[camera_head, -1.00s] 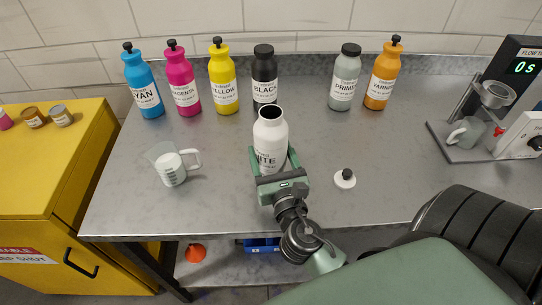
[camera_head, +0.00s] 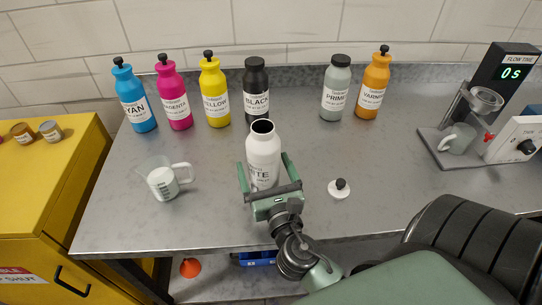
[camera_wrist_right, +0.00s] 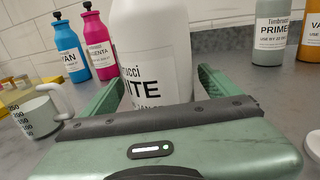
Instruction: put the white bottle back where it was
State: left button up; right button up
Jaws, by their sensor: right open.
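The white bottle (camera_head: 263,158) stands upright and uncapped on the grey table, its dark mouth open at the top. My right gripper (camera_head: 264,170) is open, with one green finger on each side of the bottle's lower part. In the right wrist view the bottle (camera_wrist_right: 152,60) rises between the fingers, with gaps visible beside it. A white cap with a black knob (camera_head: 339,188) lies on the table right of the bottle. In the back row there is a gap between the black bottle (camera_head: 256,92) and the grey primer bottle (camera_head: 336,90). My left gripper is not in view.
Cyan (camera_head: 135,97), magenta (camera_head: 174,95), yellow (camera_head: 214,92) and orange varnish (camera_head: 373,85) bottles stand along the back. A measuring cup (camera_head: 163,181) with white liquid stands left of the white bottle. A flow-time device (camera_head: 500,100) with a grey cup is at the right.

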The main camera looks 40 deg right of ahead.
jog(key=b+v, duration=0.2)
jog(key=v, duration=0.3)
jog(key=b+v, duration=0.1)
jog(key=v, duration=0.4)
jog(key=shift+f+b, duration=0.2)
jog(key=shift+b, duration=0.15)
jog(key=shift+s+a+r, duration=0.2)
jog(key=shift+s+a, duration=0.1)
jog(key=shift+s, duration=0.4)
